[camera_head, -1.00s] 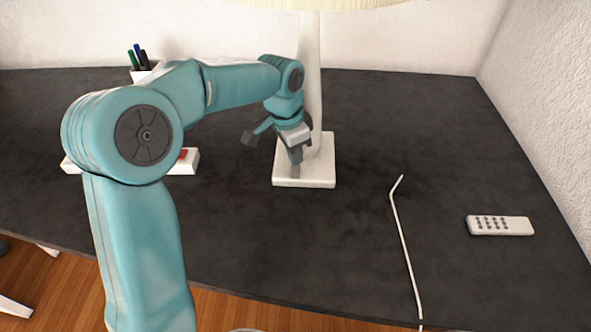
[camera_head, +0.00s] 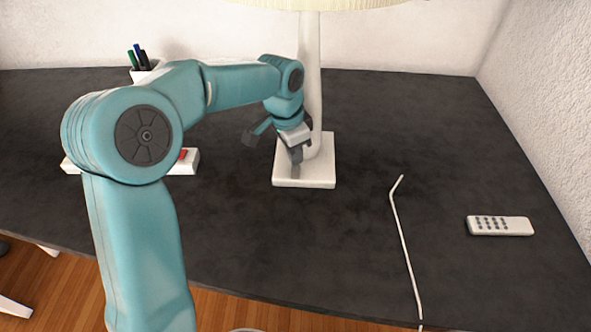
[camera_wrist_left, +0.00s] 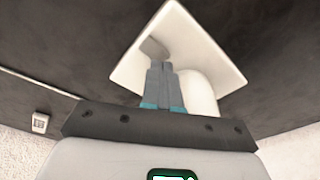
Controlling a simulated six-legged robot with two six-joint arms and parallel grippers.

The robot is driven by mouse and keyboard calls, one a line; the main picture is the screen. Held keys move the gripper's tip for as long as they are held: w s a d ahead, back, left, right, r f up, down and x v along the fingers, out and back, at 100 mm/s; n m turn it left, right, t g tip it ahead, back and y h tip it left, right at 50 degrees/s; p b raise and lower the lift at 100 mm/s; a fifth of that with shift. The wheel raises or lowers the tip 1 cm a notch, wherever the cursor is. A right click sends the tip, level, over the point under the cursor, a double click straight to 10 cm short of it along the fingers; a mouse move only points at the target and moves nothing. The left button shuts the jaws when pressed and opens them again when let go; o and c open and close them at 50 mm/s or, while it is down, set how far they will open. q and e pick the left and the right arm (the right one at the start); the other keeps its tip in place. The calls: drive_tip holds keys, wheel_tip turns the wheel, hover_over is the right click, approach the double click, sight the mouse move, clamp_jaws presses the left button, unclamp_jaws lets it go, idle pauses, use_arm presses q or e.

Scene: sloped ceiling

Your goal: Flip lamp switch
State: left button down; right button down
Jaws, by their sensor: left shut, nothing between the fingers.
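A lamp with a square white base (camera_head: 316,177), a white post (camera_head: 313,60) and a pale shade (camera_head: 320,3) stands upright on the dark desk. My left gripper (camera_head: 296,170) is shut and empty, pointing down at the lamp base beside the post. In the left wrist view the closed fingers (camera_wrist_left: 158,72) lie over the lamp base (camera_wrist_left: 207,47), by a small grey switch piece (camera_wrist_left: 153,48) at their tips. I cannot tell whether the fingertips touch the switch. My right gripper does not show.
A white remote (camera_head: 500,226) and a thin white cable (camera_head: 403,240) lie to the right of the lamp. A white power strip with a red switch (camera_head: 183,155) is partly hidden behind my arm. A pen holder (camera_head: 143,70) stands at the back left. A wall (camera_head: 560,100) bounds the right.

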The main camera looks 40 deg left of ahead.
sight(295, 168)
use_arm(q)
drive_tip(key=shift+f+b, duration=0.7)
drive_tip(key=shift+f, duration=0.3)
idle(0.4)
drive_tip(key=shift+r, duration=0.1)
drive_tip(key=shift+r+p, duration=0.4)
drive_tip(key=shift+p, duration=0.15)
wheel_tip(295, 168, up, 6)
drive_tip(key=p, duration=0.5)
drive_tip(key=shift+r, duration=0.15)
drive_tip(key=shift+s, duration=0.1)
